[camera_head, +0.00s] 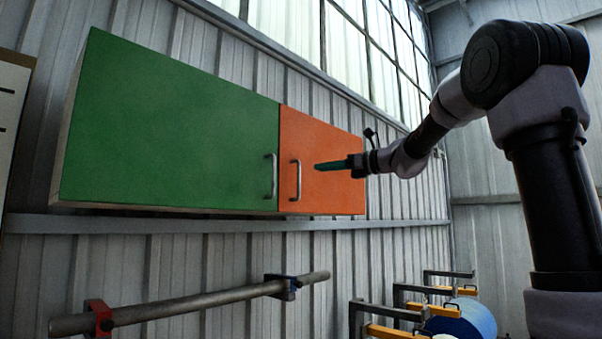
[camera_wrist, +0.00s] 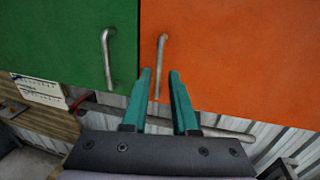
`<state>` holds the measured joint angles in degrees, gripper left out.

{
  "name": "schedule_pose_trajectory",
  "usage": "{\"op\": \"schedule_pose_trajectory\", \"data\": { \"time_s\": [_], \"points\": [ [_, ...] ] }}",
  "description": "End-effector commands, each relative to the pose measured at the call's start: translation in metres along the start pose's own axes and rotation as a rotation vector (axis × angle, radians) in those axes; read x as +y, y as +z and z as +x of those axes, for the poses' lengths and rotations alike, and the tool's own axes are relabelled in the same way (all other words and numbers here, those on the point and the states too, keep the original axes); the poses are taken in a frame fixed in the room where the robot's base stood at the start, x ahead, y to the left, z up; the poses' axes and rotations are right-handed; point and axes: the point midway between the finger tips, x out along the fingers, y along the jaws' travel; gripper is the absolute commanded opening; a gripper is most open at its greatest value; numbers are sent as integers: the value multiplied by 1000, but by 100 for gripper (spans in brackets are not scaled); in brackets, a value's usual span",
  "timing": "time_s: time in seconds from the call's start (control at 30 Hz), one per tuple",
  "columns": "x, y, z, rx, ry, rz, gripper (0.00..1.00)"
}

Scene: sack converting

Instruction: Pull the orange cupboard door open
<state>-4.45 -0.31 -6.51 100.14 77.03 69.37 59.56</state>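The orange cupboard door (camera_head: 335,150) is shut, flush beside the green door (camera_head: 170,125) of the same wall cupboard. Its metal bar handle (camera_head: 296,180) stands upright near its left edge. My gripper (camera_head: 318,167) is in front of the orange door, to the right of the handle in the head view. In the wrist view the two teal fingers of my gripper (camera_wrist: 161,75) are apart with nothing gripped. The orange door's handle (camera_wrist: 162,55) appears between and beyond the fingertips there. I cannot tell the exact gap to it. The green door's handle (camera_wrist: 107,60) is to the left.
A long metal bar (camera_head: 210,302) on wall brackets runs below the cupboard. Metal arms with yellow parts and a blue roll (camera_head: 465,318) stand at the lower right. The corrugated wall (camera_head: 395,225) lies behind. The space in front of the orange door looks clear.

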Motion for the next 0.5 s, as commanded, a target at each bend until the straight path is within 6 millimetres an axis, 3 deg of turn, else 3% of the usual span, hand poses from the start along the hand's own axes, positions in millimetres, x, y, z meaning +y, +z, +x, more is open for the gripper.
{"op": "schedule_pose_trajectory", "data": {
  "time_s": [0.3, 0.5],
  "points": [
    [1, -2, 61, 3, 3, -2, 27],
    [1, -1, 86, 2, 2, -4, 27]
  ]
}}
